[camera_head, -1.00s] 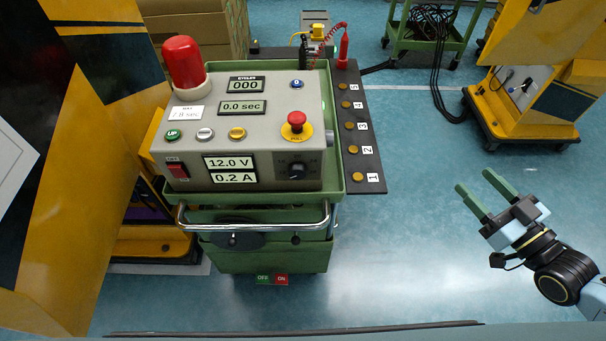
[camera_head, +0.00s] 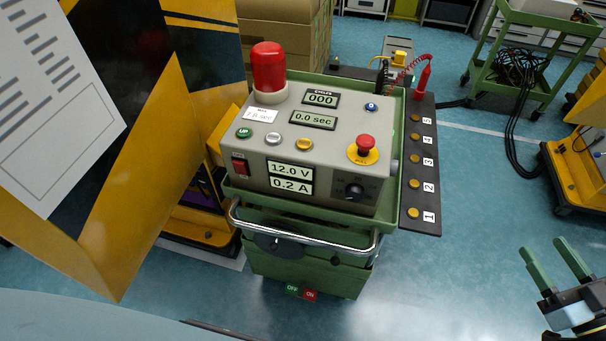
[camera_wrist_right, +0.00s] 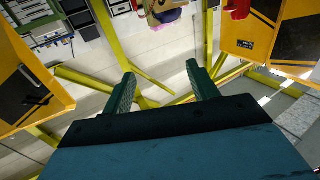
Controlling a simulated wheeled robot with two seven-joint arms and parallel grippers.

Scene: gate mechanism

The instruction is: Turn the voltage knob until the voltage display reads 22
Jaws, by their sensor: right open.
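The voltage display (camera_head: 290,169) on the front of the grey control box (camera_head: 222,167) reads 12.0 V. A current display (camera_head: 291,185) below it reads 0.2 A. The black voltage knob (camera_head: 354,191) is on the same front face, right of the displays. My right gripper (camera_head: 556,262) is open and empty at the lower right, well apart from the box, over the floor. In the right wrist view its two green fingers (camera_wrist_right: 160,88) are spread with nothing between them. My left gripper is not in view.
The box sits on a green cart with a metal handle (camera_head: 300,248) in front. A red emergency button (camera_head: 366,144) is on top above the knob. A dark panel with numbered buttons (camera_head: 420,190) extends at the right. Open floor (camera_head: 460,270) lies between cart and gripper.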

